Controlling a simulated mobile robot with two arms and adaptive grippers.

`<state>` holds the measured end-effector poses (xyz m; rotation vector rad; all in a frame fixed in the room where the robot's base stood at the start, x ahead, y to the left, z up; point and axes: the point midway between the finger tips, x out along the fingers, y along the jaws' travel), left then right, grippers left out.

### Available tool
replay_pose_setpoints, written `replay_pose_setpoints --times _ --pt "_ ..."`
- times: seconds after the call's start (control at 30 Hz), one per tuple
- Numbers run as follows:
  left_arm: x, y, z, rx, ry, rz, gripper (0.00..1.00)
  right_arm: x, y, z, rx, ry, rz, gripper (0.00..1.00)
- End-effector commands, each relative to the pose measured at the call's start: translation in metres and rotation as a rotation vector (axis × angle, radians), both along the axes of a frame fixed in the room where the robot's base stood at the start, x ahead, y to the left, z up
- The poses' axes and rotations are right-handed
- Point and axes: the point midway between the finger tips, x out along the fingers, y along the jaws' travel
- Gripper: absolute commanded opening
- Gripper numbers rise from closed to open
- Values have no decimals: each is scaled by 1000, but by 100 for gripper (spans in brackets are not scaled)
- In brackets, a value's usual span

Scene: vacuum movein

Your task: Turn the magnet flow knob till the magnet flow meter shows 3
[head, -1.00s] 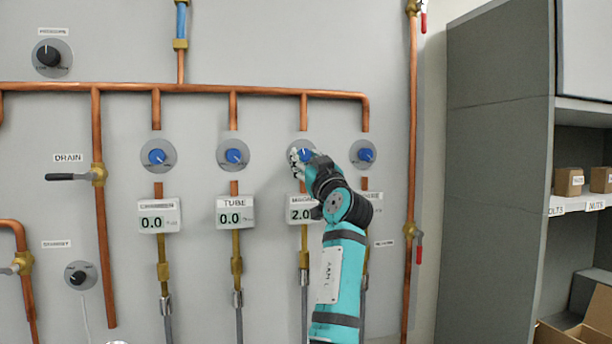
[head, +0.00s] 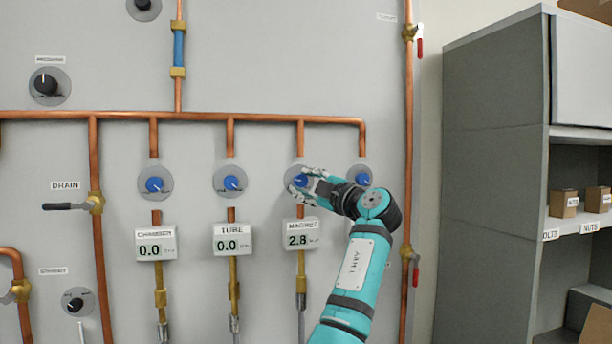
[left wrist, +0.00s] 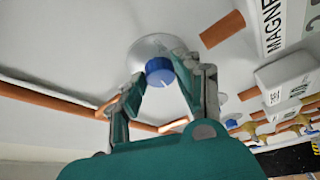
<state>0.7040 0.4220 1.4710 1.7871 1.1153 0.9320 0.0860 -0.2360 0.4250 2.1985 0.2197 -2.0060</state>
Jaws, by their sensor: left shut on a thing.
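The blue magnet flow knob (head: 300,181) sits on a round grey plate on the wall panel, above the magnet flow meter (head: 301,234). The meter reads 2.8. My left gripper (head: 301,187) is at the knob, its fingers on either side of it. In the left wrist view the knob (left wrist: 159,71) shows between the two fingertips of the left gripper (left wrist: 161,80), and the fingers are shut on it. My right gripper is in neither view.
The chamber meter (head: 156,244) and tube meter (head: 232,239) both read 0.0, with blue knobs above them. Another blue knob (head: 363,177) is close to the right of my gripper. Copper pipes run across the panel. A grey shelf unit (head: 495,180) stands at the right.

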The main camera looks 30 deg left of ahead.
Motion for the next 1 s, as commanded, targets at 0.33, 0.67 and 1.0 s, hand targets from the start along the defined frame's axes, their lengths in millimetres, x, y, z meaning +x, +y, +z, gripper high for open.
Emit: replay_pose_setpoints --times 0.33,0.67,1.0 --pt "1 -1 5 -212 -241 0 0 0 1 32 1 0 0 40" --pt "1 -1 5 -360 -416 0 0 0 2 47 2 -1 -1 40" --pt "1 -1 4 -428 -496 0 0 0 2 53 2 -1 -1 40"
